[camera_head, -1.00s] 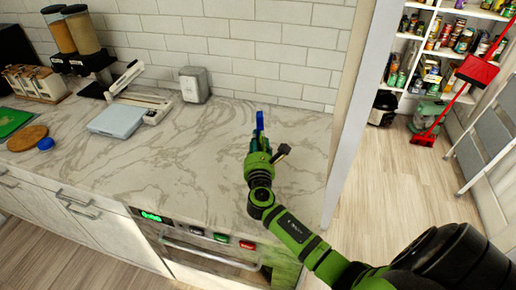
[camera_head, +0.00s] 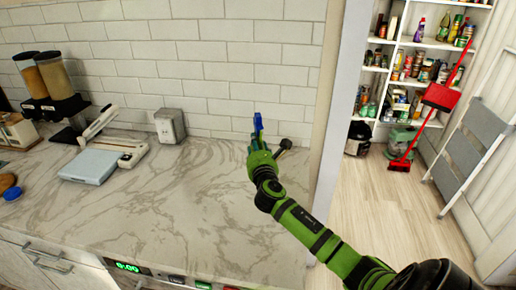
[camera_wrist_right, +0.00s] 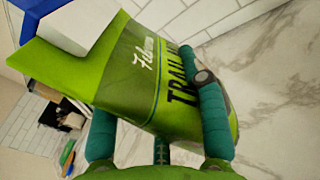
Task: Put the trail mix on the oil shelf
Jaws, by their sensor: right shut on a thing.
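The trail mix is a green bag (camera_wrist_right: 140,75) with "TRAIL" lettering, filling much of the right wrist view. My right gripper (camera_wrist_right: 160,130) is shut on it, with teal fingers on both sides of the bag. In the head view my right gripper (camera_head: 258,148) is above the back right of the marble counter; a small blue piece (camera_head: 258,124) shows at its tip and the bag is mostly hidden. Stocked shelves (camera_head: 425,60) stand in the pantry at right; bottles (camera_head: 443,28) stand on an upper shelf. My left gripper is not in view.
The marble counter (camera_head: 150,215) is mostly clear. A scale (camera_head: 90,166), a grey box (camera_head: 169,126) and dispensers (camera_head: 50,85) stand along its back. A wall edge (camera_head: 340,110) separates the counter from the pantry. A red broom (camera_head: 440,97) and grey stepladder (camera_head: 470,150) stand at right.

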